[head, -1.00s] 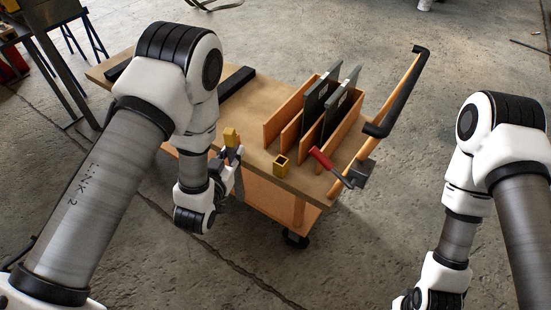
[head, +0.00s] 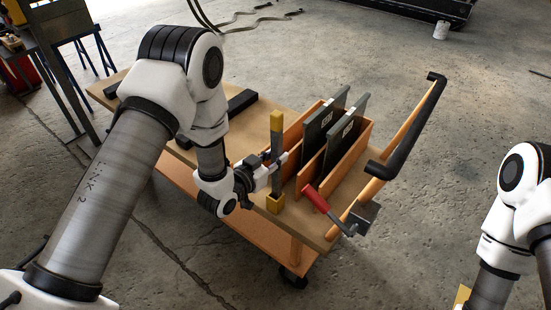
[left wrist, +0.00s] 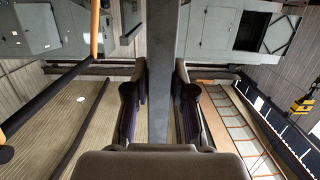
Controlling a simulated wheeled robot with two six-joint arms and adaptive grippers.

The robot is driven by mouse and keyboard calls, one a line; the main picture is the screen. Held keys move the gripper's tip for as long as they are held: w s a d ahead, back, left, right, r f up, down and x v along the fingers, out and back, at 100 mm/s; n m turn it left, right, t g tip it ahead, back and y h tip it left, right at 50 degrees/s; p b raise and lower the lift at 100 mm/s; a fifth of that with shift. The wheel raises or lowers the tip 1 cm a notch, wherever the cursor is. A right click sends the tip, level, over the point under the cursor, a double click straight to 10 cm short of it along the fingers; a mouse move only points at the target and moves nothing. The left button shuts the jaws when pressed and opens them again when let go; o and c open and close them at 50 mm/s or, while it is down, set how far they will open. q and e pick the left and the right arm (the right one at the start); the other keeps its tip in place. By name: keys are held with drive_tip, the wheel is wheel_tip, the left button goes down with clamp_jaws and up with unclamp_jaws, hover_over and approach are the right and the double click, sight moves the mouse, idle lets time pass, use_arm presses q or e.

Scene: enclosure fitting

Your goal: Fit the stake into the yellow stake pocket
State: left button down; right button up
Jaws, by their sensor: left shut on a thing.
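The stake (head: 276,150) is a grey upright bar with a yellow top end. My left gripper (head: 277,167) is shut on it at mid-height. In the left wrist view the grey stake (left wrist: 163,75) runs between the two fingers. The yellow stake pocket (head: 275,203) is a small square socket at the cart deck's near edge. The stake stands roughly upright over the pocket, its lower end at the pocket's mouth. I cannot tell whether the end is inside. My right gripper is out of view.
The cart deck (head: 183,153) carries an orange rack (head: 350,152) with dark panels (head: 320,128) just right of the stake. A red-handled tool (head: 315,198) sits near the pocket. A black-gripped push handle (head: 405,135) rises at the right. Concrete floor surrounds the cart.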

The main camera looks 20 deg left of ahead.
use_arm(q)
drive_tip(key=c, duration=1.2)
unclamp_jaws()
drive_tip(key=shift+s+f, duration=0.25)
drive_tip(key=shift+f, duration=0.2)
drive_tip(key=shift+o, duration=1.1)
drive_tip(key=shift+w, duration=0.25)
